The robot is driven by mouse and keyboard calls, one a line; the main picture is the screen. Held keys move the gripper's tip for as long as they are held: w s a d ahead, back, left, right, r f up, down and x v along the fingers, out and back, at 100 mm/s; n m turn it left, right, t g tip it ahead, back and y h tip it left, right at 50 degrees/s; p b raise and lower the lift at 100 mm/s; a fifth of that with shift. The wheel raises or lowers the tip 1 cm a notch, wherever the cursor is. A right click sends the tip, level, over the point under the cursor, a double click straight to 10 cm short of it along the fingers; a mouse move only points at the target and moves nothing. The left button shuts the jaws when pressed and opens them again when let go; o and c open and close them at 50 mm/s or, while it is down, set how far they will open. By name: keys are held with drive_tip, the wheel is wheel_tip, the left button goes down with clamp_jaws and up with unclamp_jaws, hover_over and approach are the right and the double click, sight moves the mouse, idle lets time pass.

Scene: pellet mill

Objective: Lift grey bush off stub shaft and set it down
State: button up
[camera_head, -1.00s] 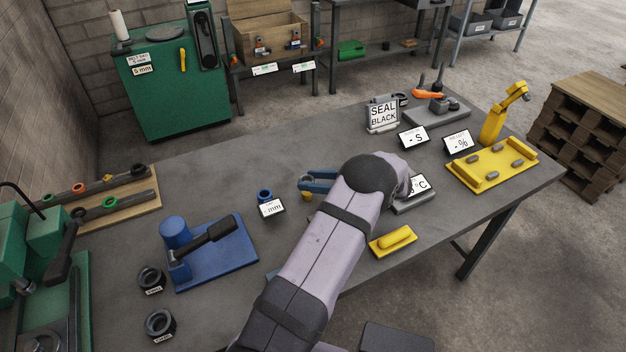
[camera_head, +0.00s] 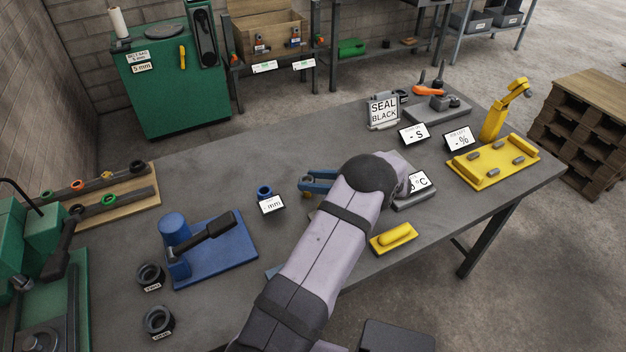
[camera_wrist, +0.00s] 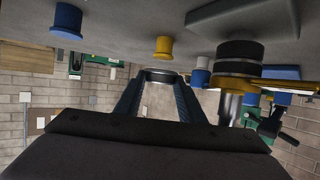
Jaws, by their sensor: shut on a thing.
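My gripper (camera_wrist: 159,82) is shut on a grey bush (camera_wrist: 160,72), a short ring seen between the fingertips in the wrist view. In the head view my gripper (camera_head: 306,183) shows its blue fingers over the middle of the table, and my arm hides much around it; the bush cannot be made out there. In the wrist view, which is upside down, an upright silver stub shaft (camera_wrist: 232,106) with a yellow collar and a black ribbed base stands to the right. The bush appears apart from this shaft. Its height above the table is hard to tell.
Near my gripper are a yellow bush (camera_wrist: 163,47) and a blue bush (camera_wrist: 66,20). The blue press (camera_head: 215,250) stands left, a yellow block (camera_head: 393,238) right, and the yellow fixture (camera_head: 492,163) far right. Small sign stands (camera_head: 271,205) surround the work area.

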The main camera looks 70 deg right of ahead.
drive_tip(key=shift+f, duration=0.35)
idle(0.4)
drive_tip(key=shift+f+b, duration=0.45)
drive_tip(key=shift+f, duration=0.05)
drive_tip(key=shift+f, duration=0.1)
idle(0.4)
drive_tip(key=o, duration=1.7)
drive_tip(key=shift+f, duration=0.2)
drive_tip(key=shift+a+f, duration=0.1)
drive_tip(key=shift+a, duration=0.05)
drive_tip(key=shift+c, duration=0.8)
drive_tip(key=shift+o, duration=0.5)
